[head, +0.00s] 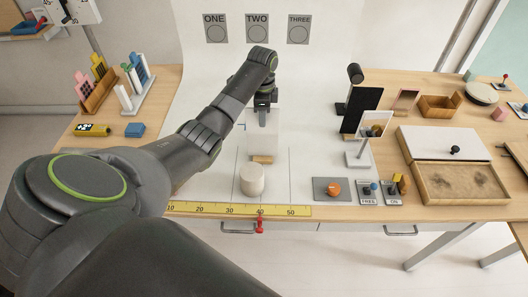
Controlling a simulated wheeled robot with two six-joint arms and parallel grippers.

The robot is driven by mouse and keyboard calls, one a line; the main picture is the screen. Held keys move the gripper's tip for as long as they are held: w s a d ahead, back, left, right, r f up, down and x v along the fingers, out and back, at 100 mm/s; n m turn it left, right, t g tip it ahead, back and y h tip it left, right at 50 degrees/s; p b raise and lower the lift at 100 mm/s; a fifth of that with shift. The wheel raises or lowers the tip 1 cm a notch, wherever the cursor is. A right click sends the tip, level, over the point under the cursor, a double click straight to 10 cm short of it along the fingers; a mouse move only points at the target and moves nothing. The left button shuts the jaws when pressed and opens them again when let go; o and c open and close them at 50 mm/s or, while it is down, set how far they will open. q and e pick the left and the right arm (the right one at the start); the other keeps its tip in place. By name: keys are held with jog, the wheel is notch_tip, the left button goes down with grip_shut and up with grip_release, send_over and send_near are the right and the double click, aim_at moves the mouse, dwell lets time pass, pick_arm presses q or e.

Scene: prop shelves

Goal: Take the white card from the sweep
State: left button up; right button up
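The white card (272,138) stands upright in a small wooden foot (262,159) on the white sweep (212,178). My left gripper (263,122) points down at the upper part of the card and covers some of its top edge. Its fingers are small and dark here, and I cannot tell whether they are closed on the card or only in front of it. My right gripper does not show.
A pale cylinder (252,180) stands in front of the card, behind a yellow ruler (220,210) with a red pointer (260,226). Right of the card are a black panel (361,108), a tilted mirror on a stand (358,157) and an orange knob (333,188).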

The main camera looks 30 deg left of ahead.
pick_arm(q)
jog(key=shift+s, duration=0.1)
jog(key=shift+f+p, duration=0.25)
jog(key=shift+p, duration=0.1)
dwell(0.4)
jog(key=shift+c, duration=0.2)
grip_shut()
